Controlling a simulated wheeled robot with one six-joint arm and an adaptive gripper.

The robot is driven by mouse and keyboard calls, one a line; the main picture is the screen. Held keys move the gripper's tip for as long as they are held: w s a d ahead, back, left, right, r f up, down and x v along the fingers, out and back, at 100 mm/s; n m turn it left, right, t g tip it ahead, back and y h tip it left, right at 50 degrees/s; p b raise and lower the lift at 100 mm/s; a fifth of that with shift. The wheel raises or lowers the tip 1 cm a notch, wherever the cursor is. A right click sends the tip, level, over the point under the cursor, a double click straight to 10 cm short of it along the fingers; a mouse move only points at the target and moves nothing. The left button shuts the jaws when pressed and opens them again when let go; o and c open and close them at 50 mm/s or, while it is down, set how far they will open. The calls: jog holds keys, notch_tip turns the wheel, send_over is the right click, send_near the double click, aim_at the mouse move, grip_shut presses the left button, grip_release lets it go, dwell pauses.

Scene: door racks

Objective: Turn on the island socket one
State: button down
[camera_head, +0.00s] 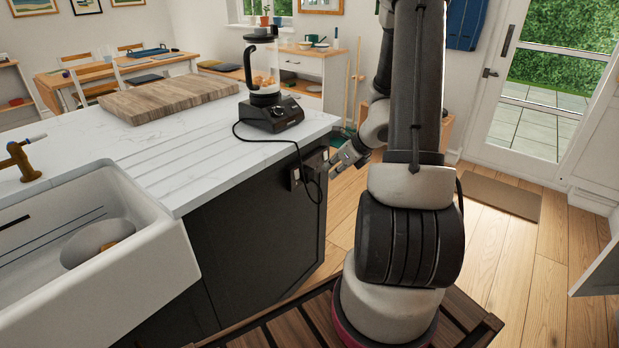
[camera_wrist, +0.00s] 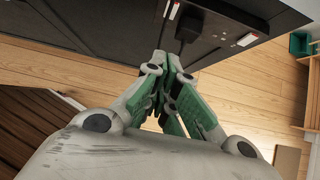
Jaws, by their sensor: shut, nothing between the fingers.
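The island socket (camera_head: 312,161) is a dark double plate on the dark end panel of the island, below the worktop edge. A black plug with a cord sits in it. In the wrist view the socket plate (camera_wrist: 215,28) is at the top, with the black plug (camera_wrist: 188,30) near its middle. A light rocker with red (camera_wrist: 173,10) is on one side of the plug, and another light rocker (camera_wrist: 247,39) is on the other. My gripper (camera_head: 335,166) is shut and empty, close to the socket. Its fingertips (camera_wrist: 172,58) point at the panel just below the plug; contact cannot be told.
A black blender (camera_head: 270,110) stands on the white worktop (camera_head: 160,145), its cord hanging over the edge to the socket. A white sink (camera_head: 150,230) is at the left. Wooden floor (camera_head: 520,265) is clear at the right.

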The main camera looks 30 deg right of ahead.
aim_at(305, 175)
jog(key=shift+w+a+r+x, duration=0.1)
jog(key=shift+w+r+x, duration=0.25)
jog(key=shift+x, duration=1.8)
jog(key=shift+w+a+r+x, duration=0.2)
jog(key=shift+w+x, duration=0.1)
jog(key=shift+x, duration=1.85)
jog(key=shift+w+a+r+x, duration=0.1)
jog(key=shift+w+r+x, duration=0.25)
jog(key=shift+x, duration=1.75)
jog(key=shift+f, duration=0.1)
jog(key=shift+w+a+f, duration=0.1)
jog(key=shift+w+f, duration=0.05)
jog(key=shift+w, duration=0.15)
jog(key=shift+r, duration=0.9)
